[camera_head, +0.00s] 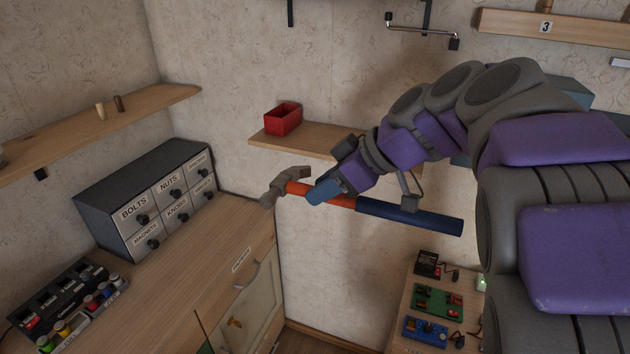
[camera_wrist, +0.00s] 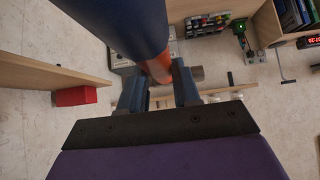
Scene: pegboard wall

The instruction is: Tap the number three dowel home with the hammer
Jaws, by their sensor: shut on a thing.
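My gripper (camera_head: 325,191) is shut on the hammer (camera_head: 409,215), around the orange part of its handle. The hammer lies roughly level in the air, its grey head (camera_head: 284,184) to the left and its dark blue grip to the right. In the wrist view the blue grip (camera_wrist: 120,25) looms large, and the orange shaft passes between my gripper's fingers (camera_wrist: 158,88). The number three dowel (camera_head: 547,6) stands in a wooden bar (camera_head: 590,30) labelled 3 at the upper right; the top edge cuts it off. The hammer is well apart from it, lower and left.
A small shelf with a red bin (camera_head: 283,119) is behind the hammer. A bench with circuit boards (camera_head: 437,300) is at lower right. A wall bracket (camera_head: 420,30) hangs left of the bar.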

